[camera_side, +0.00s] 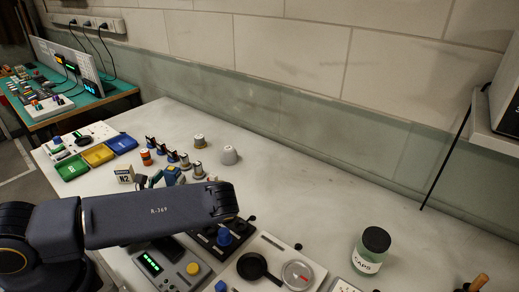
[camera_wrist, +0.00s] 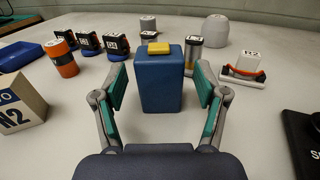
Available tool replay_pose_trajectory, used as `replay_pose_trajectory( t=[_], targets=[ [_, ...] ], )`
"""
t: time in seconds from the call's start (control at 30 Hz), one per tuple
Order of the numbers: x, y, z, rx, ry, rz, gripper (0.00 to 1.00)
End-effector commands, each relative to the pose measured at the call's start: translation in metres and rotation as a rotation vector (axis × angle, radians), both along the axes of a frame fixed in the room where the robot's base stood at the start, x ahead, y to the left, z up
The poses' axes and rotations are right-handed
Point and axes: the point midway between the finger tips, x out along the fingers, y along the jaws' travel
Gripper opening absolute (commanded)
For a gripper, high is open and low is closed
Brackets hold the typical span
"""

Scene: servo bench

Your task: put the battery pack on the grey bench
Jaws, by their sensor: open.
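A blue block with a yellow top (camera_wrist: 160,80), which I take to be the battery pack, stands upright in the middle of the wrist view. My gripper (camera_wrist: 161,88) is open, with one green-padded finger on each side of the block. A gap shows between each finger and the block. In the side view the blue block (camera_side: 172,174) is partly hidden behind my arm. The block appears to stand on the pale grey bench (camera_side: 300,195). The gripper is mostly hidden in the side view.
Several small cylinders and knob-like parts, including an orange one (camera_wrist: 63,58), stand behind the block. An N2 box (camera_wrist: 17,105) is left; an R2 part (camera_wrist: 245,68) is right. A CAPS jar (camera_side: 371,250) stands far right. The bench's middle is clear.

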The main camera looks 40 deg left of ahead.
Motion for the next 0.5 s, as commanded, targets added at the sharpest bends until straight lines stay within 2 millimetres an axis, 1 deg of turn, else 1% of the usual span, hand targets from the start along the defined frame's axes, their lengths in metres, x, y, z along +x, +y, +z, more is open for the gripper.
replay_pose_trajectory(
  t=[0.13, 0.3, 0.4, 0.5],
  targets=[
    [-0.009, -0.004, -0.001, -0.001, 0.003, -0.001, 0.72],
    [-0.034, -0.014, -0.001, 0.001, 0.005, 0.000, 0.72],
    [-0.045, -0.018, -0.001, 0.001, 0.004, 0.000, 0.72],
    [-0.050, -0.021, 0.000, 0.000, 0.001, 0.000, 0.72]
  ],
)
